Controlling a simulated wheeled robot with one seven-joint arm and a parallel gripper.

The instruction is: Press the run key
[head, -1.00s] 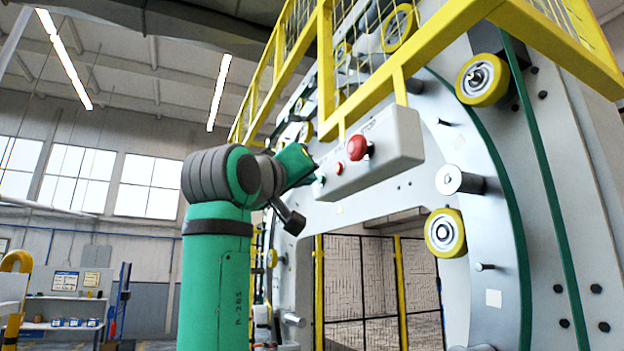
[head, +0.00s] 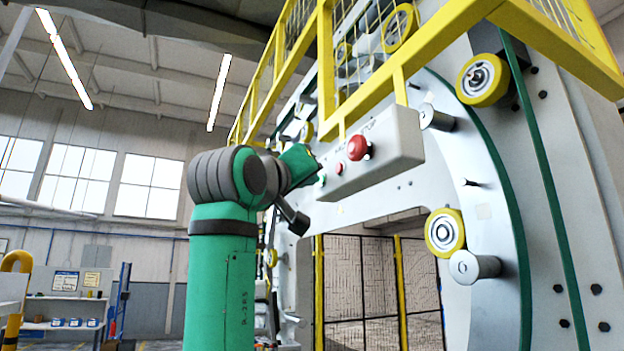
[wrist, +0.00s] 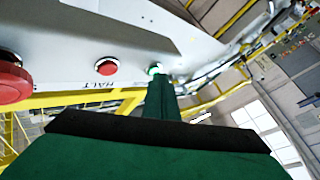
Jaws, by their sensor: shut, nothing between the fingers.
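A pale control box (head: 388,160) hangs below the yellow railing. It bears a large red mushroom button (head: 358,147), a smaller red button (head: 339,168) and a green key (head: 321,181) near its left end. In the wrist view the smaller red button (wrist: 107,67) has the label HALT beside it, and the green key (wrist: 155,69) with a pale rim shows at the fingertips. My gripper (head: 316,170) is shut and empty, its tips at the green key, which they partly cover in the wrist view. I cannot tell whether they touch it.
A large grey ring machine (head: 500,215) with yellow-rimmed rollers (head: 445,232) and silver rollers (head: 474,266) stands right of and behind the box. The yellow railing (head: 405,45) runs close above. A mesh fence (head: 365,285) stands beyond the opening.

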